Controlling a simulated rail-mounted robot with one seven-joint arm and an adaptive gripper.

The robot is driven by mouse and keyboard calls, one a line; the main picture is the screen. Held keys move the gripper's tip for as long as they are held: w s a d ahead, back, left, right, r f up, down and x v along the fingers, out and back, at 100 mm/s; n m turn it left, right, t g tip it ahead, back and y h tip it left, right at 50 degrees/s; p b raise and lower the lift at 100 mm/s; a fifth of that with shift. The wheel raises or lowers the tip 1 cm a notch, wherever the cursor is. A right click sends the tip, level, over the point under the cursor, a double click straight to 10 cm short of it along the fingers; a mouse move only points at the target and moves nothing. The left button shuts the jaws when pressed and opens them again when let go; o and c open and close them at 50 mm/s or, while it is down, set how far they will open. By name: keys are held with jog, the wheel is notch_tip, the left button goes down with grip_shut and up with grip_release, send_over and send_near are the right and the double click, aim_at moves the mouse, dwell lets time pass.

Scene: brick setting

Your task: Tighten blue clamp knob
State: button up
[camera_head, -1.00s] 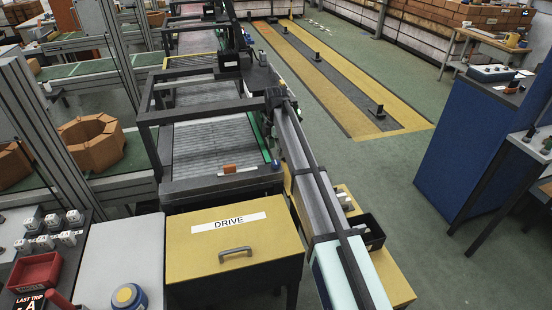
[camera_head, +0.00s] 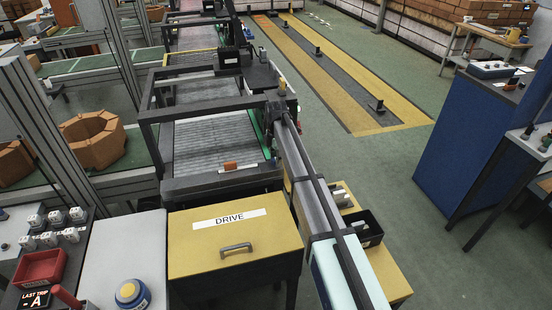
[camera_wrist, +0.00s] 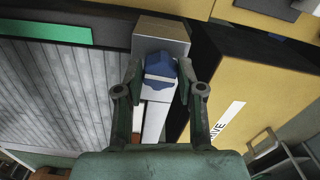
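The blue clamp knob (camera_wrist: 160,69) sits on a pale grey block in the upper middle of the wrist view. My gripper (camera_wrist: 160,72) has its two green-grey fingers apart, one on either side of the knob, and reads as open. Narrow gaps seem to show beside the knob; I cannot tell whether the fingertips reach its depth. In the head view the knob and my fingertips are hidden, and my arm reaches along the right side of the conveyor.
The yellow DRIVE box (camera_head: 235,240) stands close to the knob and also fills the right of the wrist view (camera_wrist: 245,85). The roller conveyor (camera_head: 205,145) lies beyond it. A blue cabinet (camera_head: 465,150) stands right, with open green floor (camera_head: 400,165) between.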

dwell(0.4)
jog(key=m+b, duration=0.2)
jog(key=m, duration=0.3)
jog(key=shift+f+m+b, duration=0.1)
jog(key=shift+m+b, duration=0.25)
jog(key=shift+m, duration=0.05)
jog(key=m+b, duration=0.1)
jog(key=m, duration=0.4)
jog(key=shift+s, duration=0.1)
jog(key=m+b, duration=0.1)
jog(key=m, duration=0.4)
jog(key=shift+m, duration=0.4)
jog(key=m+b, duration=0.1)
jog(key=m, duration=0.4)
jog(key=shift+m, duration=0.4)
jog(key=o, duration=1.1)
jog(key=shift+o, duration=0.2)
